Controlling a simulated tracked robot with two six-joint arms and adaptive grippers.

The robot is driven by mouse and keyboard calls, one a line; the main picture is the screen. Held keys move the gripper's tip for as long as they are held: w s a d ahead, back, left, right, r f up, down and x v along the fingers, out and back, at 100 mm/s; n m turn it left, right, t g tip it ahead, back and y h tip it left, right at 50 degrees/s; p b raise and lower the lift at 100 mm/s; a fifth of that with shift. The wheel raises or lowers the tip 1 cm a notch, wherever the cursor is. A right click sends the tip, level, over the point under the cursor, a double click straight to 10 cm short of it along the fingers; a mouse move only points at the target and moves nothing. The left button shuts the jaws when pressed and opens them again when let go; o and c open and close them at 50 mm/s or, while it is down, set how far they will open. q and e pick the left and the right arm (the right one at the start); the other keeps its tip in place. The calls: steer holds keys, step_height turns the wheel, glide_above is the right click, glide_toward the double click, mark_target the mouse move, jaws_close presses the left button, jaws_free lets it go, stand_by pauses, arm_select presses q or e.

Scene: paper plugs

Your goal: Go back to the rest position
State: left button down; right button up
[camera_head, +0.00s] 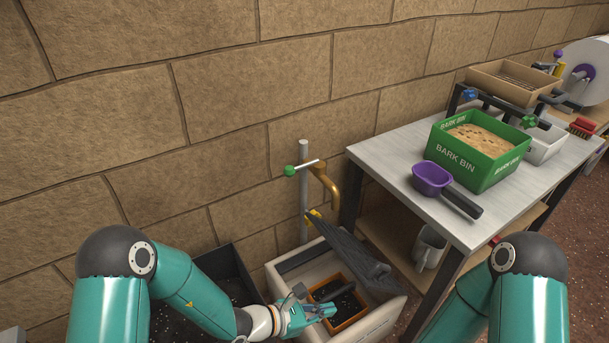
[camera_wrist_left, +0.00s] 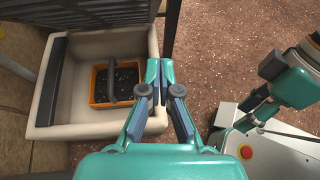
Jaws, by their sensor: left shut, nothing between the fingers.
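My left gripper (camera_head: 328,310) is shut and empty. In the head view it is over the front left part of a cream basin (camera_head: 375,325), close to an orange tray (camera_head: 352,318) of dark material inside it. In the left wrist view the left gripper's fingers (camera_wrist_left: 160,68) are together, with the orange tray (camera_wrist_left: 97,104) and the basin (camera_wrist_left: 50,132) to their left. My right arm comes in from the right in the head view, its gripper hidden. What looks like my right gripper (camera_wrist_left: 250,122) shows at the right of the left wrist view, too small to read.
A dark hinged lid (camera_head: 345,255) stands tilted open over the basin. A black bin (camera_head: 225,272) is on its left. A table (camera_head: 390,165) at right holds a green bark bin (camera_head: 480,153) and a purple scoop (camera_head: 432,180). A stone wall (camera_head: 200,100) closes the back.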

arm_select(q)
steer(key=s+a+f+m+g+y, duration=0.2)
steer(key=s+a+f+m+g, duration=0.15)
steer(key=s, duration=0.35)
steer(key=s+a+f+m+g+y, duration=0.1)
steer(key=s+a+f+m+g, duration=0.3)
steer(key=s, duration=0.4)
steer(key=s+a+f+m+t+y, duration=0.1)
steer(key=s+a+f+m+y, duration=0.3)
steer(key=a+m, duration=0.6)
steer(key=w+r+m+t+p, duration=0.2)
steer(key=w+r+m+p, duration=0.1)
steer(key=r+p, duration=2.2)
steer(key=shift+r+y+p, duration=0.4)
steer(key=shift+p, duration=0.55)
steer(key=shift+a, duration=0.1)
steer(key=shift+a, duration=0.15)
